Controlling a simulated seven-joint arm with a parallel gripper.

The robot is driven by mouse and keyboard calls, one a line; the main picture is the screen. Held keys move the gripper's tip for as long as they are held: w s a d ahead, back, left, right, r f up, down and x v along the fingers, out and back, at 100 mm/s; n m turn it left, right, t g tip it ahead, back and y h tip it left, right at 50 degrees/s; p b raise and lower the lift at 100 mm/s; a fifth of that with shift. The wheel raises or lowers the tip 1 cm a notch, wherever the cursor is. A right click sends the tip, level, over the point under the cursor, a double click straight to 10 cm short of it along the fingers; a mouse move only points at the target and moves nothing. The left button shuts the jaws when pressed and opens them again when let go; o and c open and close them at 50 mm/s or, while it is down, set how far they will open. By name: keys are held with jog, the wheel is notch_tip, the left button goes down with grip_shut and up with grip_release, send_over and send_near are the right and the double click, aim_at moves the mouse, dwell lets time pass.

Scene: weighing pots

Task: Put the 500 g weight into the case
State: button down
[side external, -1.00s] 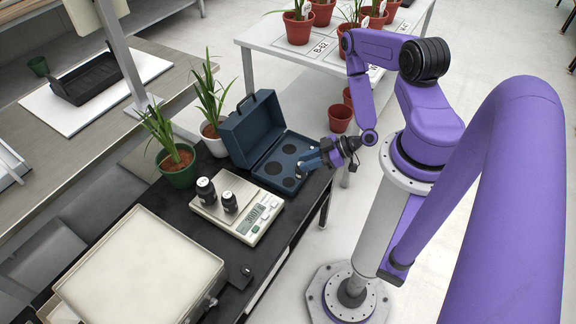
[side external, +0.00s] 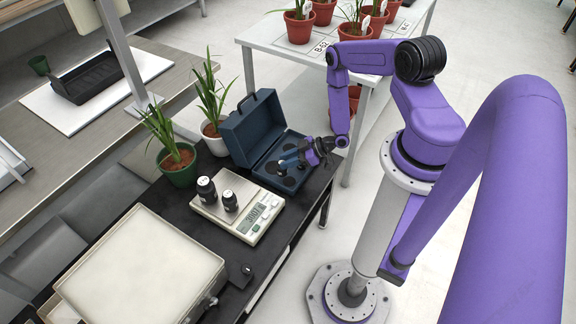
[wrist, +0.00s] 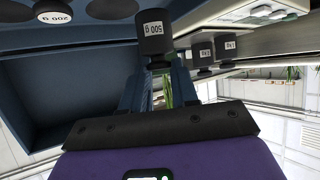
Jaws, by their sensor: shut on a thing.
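The 500 g weight (wrist: 155,45) is a small dark cylinder with a white label, upside down in the wrist view. My gripper (wrist: 157,75) is shut on it between its blue fingers. The open blue case (side external: 240,131) stands on the dark bench, lid up at the back, with dark round recesses in its base. In the side view my gripper (side external: 287,161) is over the case's base, pointing left. The held weight is hard to make out there, and I cannot tell whether it touches a recess. A dark round piece labelled 200 g (wrist: 52,14) shows in the wrist view.
Potted plants (side external: 177,164) stand behind. A pale closed box (side external: 140,265) fills the front left of the bench.

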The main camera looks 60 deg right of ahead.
jog(key=shift+f, duration=1.45)
jog(key=c, duration=0.7)
grip_release()
jog(key=shift+o, duration=0.2)
